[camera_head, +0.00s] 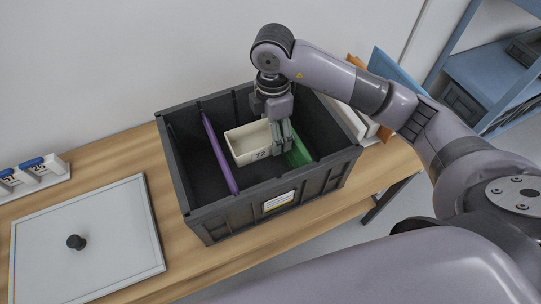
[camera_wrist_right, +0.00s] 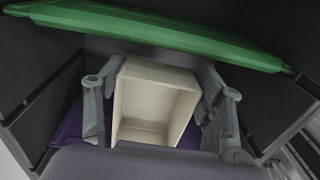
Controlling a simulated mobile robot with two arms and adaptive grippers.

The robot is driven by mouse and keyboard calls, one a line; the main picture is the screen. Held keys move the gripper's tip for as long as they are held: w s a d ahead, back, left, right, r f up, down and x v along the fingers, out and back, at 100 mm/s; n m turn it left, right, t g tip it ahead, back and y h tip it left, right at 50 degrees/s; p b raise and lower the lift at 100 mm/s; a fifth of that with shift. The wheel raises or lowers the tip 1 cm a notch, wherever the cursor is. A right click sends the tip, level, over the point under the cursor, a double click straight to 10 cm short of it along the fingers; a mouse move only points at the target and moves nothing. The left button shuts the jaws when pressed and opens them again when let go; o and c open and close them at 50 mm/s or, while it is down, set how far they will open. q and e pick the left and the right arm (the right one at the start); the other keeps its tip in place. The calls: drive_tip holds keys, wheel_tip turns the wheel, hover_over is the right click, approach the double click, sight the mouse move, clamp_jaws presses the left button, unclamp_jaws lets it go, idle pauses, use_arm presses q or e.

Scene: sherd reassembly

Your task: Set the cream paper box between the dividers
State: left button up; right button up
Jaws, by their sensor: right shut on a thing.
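The cream paper box (camera_head: 239,149), open-topped and marked "72", is inside the dark grey crate (camera_head: 225,219). It sits between the purple divider (camera_head: 219,155) on the left and the green divider (camera_head: 298,150) on the right. My right gripper (camera_head: 281,140) reaches down into the crate and is shut on the box's right part. In the right wrist view the box (camera_wrist_right: 153,105) is between the two fingers of the gripper (camera_wrist_right: 160,115), with the green divider (camera_wrist_right: 150,30) above it. Whether the box touches the crate floor cannot be told. My left gripper is not in view.
The crate stands on a wooden table (camera_head: 120,148). A grey lid with a dark knob (camera_head: 85,245) lies at the left, below a white holder with blue-topped pieces (camera_head: 35,175). Folders (camera_head: 390,68) stand behind the crate, and a blue shelf (camera_head: 480,75) is at the right.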

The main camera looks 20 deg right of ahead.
hover_over(273, 164)
wheel_tip(273, 164, down, 5)
wheel_tip(273, 164, down, 2)
drive_tip(key=shift+f, duration=0.15)
wheel_tip(273, 164, down, 4)
drive_tip(key=shift+r, duration=0.25)
drive_tip(key=shift+f, duration=0.45)
drive_tip(key=o, duration=0.8)
drive_tip(key=shift+c, duration=0.2)
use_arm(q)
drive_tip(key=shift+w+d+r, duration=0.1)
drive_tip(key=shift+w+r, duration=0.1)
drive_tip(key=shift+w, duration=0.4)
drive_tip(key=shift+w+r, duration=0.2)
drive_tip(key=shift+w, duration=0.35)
use_arm(e)
drive_tip(key=shift+o, duration=1.3)
drive_tip(key=shift+r, duration=0.1)
